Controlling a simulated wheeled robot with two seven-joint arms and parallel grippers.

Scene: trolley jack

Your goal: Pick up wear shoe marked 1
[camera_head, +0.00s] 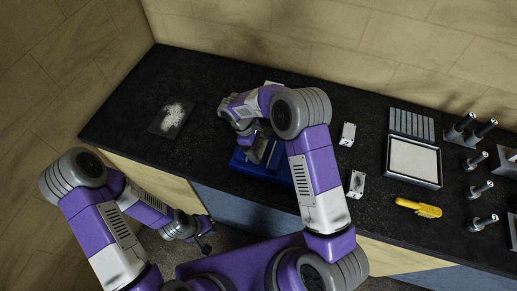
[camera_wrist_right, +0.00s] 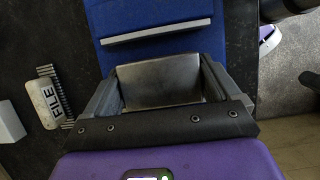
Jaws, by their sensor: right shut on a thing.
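My right gripper (camera_head: 254,148) is over the blue fixture (camera_head: 262,171) at the front middle of the bench. In the right wrist view, its two fingers (camera_wrist_right: 160,88) are shut on a grey metal block between them. This block (camera_wrist_right: 158,84) looks like a wear shoe, but I can read no number on it. The blue fixture (camera_wrist_right: 165,48) with a pale strip lies just beyond the block; I cannot tell whether they touch. My left gripper (camera_head: 204,238) hangs low in front of the bench, away from everything; its jaws are too small to read.
Two small white blocks (camera_head: 347,133) (camera_head: 356,184) stand right of my right arm. A framed white tray (camera_head: 413,161), a slotted grey plate (camera_head: 411,123), a yellow tool (camera_head: 418,207) and several upright pins are further right. A plate with pale powder (camera_head: 172,116) lies left. A FILE label (camera_wrist_right: 52,100) shows.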

